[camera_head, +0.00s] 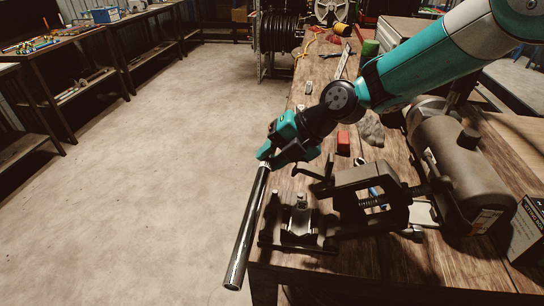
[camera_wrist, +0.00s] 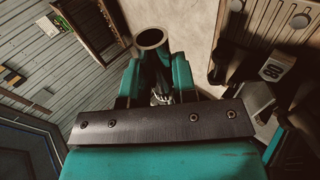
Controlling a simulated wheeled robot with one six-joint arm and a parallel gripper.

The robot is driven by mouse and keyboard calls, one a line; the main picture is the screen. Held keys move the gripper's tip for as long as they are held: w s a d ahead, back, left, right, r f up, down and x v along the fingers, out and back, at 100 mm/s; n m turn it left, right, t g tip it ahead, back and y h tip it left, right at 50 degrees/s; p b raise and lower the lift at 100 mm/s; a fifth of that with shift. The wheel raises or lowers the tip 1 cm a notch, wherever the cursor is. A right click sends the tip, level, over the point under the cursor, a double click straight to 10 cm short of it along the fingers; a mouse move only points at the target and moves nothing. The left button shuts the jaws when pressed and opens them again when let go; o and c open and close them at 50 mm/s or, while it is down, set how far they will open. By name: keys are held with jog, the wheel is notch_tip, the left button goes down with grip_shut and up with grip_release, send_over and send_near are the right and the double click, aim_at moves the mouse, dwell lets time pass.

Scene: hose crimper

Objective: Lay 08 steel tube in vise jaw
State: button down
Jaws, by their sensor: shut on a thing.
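The dark steel tube (camera_head: 248,228) is gripped near its upper end and slopes down to the lower left, beside the table's left edge. Its open end (camera_wrist: 151,38) shows in the wrist view. My gripper (camera_head: 270,154) is shut on the tube; its teal fingers (camera_wrist: 156,85) flank it. The vise (camera_head: 368,192), a dark metal frame with a screw, stands on the bench right of the tube, with a low metal fixture (camera_head: 300,218) at its left. I cannot tell which part is the jaw. The tube appears apart from both. A white tag (camera_wrist: 277,67) reading 08, upside down, shows in the wrist view.
The wooden bench (camera_head: 420,262) also holds a grey cylindrical machine (camera_head: 452,160), a red block (camera_head: 343,142) and a box (camera_head: 526,228) at the right. Open concrete floor (camera_head: 160,170) lies left of the bench. Shelving (camera_head: 60,70) stands farther left.

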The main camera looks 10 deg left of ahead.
jog(key=shift+w+f+b, duration=0.15)
jog(key=shift+w+b, duration=0.2)
jog(key=shift+b, duration=0.35)
jog(key=d+f+b, duration=0.2)
jog(key=b, duration=0.1)
jog(key=d+f+b, duration=0.2)
jog(key=d+b, duration=0.1)
jog(key=b, duration=0.1)
jog(key=d+f+b, duration=0.2)
jog(key=d+b, duration=0.1)
jog(key=shift+s, duration=0.2)
jog(key=shift+f+b, duration=0.35)
jog(key=shift+b, duration=0.7)
jog(key=shift+f+b, duration=0.15)
jog(key=shift+b, duration=0.15)
jog(key=c, duration=0.8)
grip_release()
